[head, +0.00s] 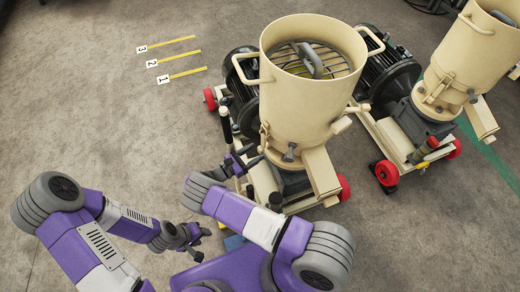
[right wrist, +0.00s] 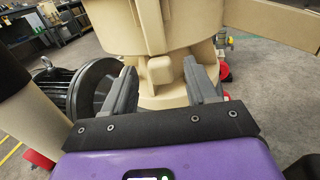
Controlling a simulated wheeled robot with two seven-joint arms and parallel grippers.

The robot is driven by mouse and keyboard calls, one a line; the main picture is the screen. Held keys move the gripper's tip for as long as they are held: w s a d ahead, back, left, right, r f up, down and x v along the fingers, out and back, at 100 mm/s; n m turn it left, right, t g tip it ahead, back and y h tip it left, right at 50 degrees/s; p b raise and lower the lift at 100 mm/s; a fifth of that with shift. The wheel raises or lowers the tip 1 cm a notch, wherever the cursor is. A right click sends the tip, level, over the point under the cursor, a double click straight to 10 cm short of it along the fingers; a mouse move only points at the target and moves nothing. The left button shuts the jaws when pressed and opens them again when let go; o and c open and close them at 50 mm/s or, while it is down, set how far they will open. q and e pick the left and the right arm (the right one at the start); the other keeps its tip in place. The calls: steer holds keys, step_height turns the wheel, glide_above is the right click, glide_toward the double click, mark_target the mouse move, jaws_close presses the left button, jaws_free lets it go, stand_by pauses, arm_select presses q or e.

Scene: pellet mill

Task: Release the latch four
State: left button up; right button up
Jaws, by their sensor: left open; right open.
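The beige pellet mill (head: 305,90) stands upright in the middle of the head view. A dark-knobbed latch (head: 290,153) shows low on its front, beside the chute. I cannot tell which latch is number four. My right gripper (head: 250,160) is open at the left side of the mill's lower body. In the right wrist view its fingers (right wrist: 160,78) stand on either side of a beige block (right wrist: 160,72) on the mill's body; contact is unclear. My left gripper (head: 190,240) is open and empty, lower left of the mill, away from it.
A dark motor (head: 240,75) sits behind the mill on a frame with red wheels (head: 210,99). A second beige mill (head: 470,60) stands at the right. Yellow floor strips (head: 178,58), numbered 1 to 3, lie at the upper left. The floor on the left is clear.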

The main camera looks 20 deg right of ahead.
mark_target(259, 151)
steer(key=shift+x, duration=1.8)
jaws_close()
